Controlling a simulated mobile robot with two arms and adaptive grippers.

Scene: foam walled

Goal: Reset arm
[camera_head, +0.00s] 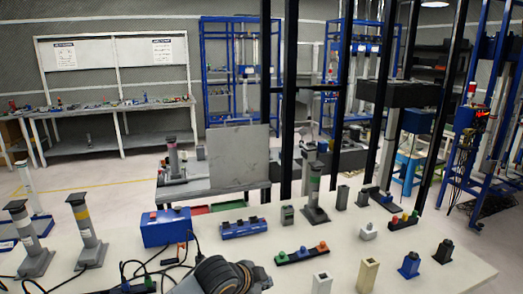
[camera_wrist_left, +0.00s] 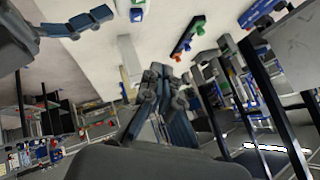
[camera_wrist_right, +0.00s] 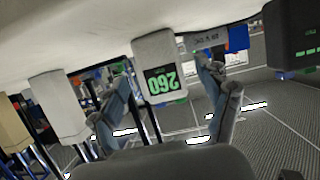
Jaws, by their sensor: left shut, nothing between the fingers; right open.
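My left arm shows in the head view at the bottom edge as a dark grey rounded part (camera_head: 222,276), over the pale table. In the left wrist view my left gripper (camera_wrist_left: 167,76) has its fingers together, shut and empty. In the right wrist view my right gripper (camera_wrist_right: 165,85) is open, its two fingers well apart. My right gripper is not seen in the head view.
Black cables (camera_head: 135,270) lie at the front left. Black uprights (camera_head: 289,100) stand behind.

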